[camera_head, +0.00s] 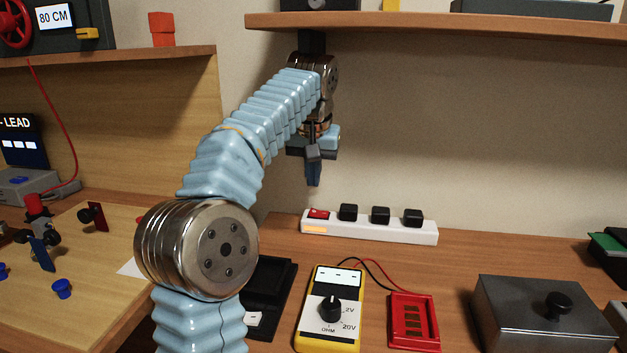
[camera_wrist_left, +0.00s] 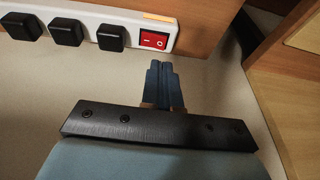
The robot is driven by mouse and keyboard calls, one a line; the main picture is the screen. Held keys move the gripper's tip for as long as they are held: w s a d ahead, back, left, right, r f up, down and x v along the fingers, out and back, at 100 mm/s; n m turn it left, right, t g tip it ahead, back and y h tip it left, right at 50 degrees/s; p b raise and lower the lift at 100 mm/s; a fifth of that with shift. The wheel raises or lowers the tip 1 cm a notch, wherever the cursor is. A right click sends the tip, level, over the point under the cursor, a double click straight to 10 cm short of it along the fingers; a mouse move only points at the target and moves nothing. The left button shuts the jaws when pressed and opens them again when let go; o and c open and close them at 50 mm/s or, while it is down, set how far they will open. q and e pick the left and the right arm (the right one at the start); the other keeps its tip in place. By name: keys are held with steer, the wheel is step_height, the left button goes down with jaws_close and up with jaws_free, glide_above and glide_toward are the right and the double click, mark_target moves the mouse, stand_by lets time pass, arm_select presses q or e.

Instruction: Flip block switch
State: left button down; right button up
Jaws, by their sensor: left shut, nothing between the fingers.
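A white power block (camera_head: 368,227) lies on the wooden bench against the back wall. Its red rocker switch (camera_head: 318,214) is at the left end, beside a row of black plugs. In the left wrist view the red switch (camera_wrist_left: 154,40) shows "-" and "o" marks. My left gripper (camera_head: 313,180) hangs pointing down above the left end of the block, apart from it. Its blue fingers (camera_wrist_left: 165,82) are closed together and empty, a little short of the switch in the wrist view. My right gripper is not in view.
A yellow multimeter (camera_head: 331,308), a red box (camera_head: 414,322) and a grey metal box with a black knob (camera_head: 541,311) stand in front of the block. A wooden shelf (camera_head: 440,27) overhangs above.

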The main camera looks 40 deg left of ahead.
mark_target(313, 211)
arm_select(q)
steer(key=b+x, duration=0.1)
steer(key=x, duration=0.6)
steer(key=shift+f, duration=0.2)
steer(key=shift+a+f, duration=0.1)
steer(key=shift+a+f, duration=0.1)
steer(key=shift+f, duration=0.15)
steer(key=shift+w+d+r, duration=0.15)
steer(key=shift+w+d, duration=0.25)
steer(key=shift+d, duration=0.35)
